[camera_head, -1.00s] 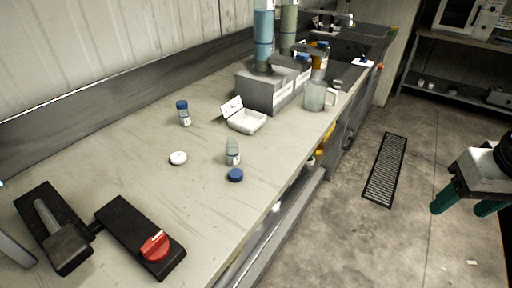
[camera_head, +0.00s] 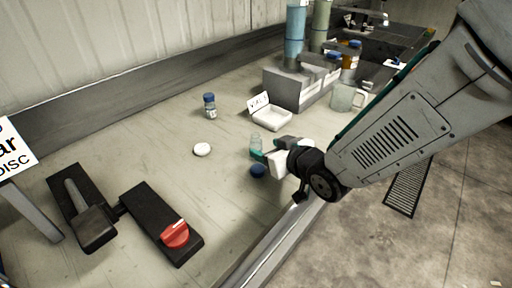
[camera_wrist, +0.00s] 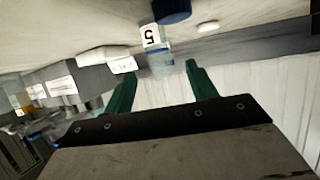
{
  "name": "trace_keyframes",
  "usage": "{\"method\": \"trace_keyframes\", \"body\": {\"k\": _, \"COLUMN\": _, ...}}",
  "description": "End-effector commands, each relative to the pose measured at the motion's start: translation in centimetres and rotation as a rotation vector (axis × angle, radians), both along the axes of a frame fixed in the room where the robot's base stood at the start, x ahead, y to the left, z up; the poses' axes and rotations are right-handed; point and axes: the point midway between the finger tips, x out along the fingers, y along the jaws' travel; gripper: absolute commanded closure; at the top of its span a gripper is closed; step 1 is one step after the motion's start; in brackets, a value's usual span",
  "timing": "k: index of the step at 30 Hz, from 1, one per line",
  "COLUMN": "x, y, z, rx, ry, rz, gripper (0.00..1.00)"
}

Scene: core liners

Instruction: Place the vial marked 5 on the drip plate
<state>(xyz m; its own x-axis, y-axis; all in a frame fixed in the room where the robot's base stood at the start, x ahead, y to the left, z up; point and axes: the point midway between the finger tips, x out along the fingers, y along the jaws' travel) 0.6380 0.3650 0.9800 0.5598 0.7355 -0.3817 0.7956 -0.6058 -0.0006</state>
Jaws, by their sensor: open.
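The vial marked 5 (camera_wrist: 152,37) is clear glass with no cap on it, upside down in the wrist view. It stands on the bench in the head view (camera_head: 256,144), partly hidden by my gripper (camera_head: 262,153). In the wrist view my gripper (camera_wrist: 158,75) is open, its green fingers pointing at the vial, which appears between and beyond the tips. A loose blue cap (camera_head: 258,171) lies near the vial, and also shows in the wrist view (camera_wrist: 172,11). I cannot tell for sure which thing is the drip plate.
A white round disc (camera_head: 202,149) lies left of the vial. A blue-capped vial (camera_head: 209,106) stands farther back. A white tray (camera_head: 270,122) with a lettered card is behind, near a grey block (camera_head: 290,88) and a glass jug (camera_head: 343,97). A red-knobbed black device (camera_head: 165,225) is at front left.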

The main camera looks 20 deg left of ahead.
Motion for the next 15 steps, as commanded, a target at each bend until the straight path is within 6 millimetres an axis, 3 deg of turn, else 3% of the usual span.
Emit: {"method": "trace_keyframes", "body": {"k": 15, "x": 3.7, "y": 4.6, "z": -2.5, "rx": -0.001, "ry": 0.000, "rz": -0.003, "gripper": 0.43}}
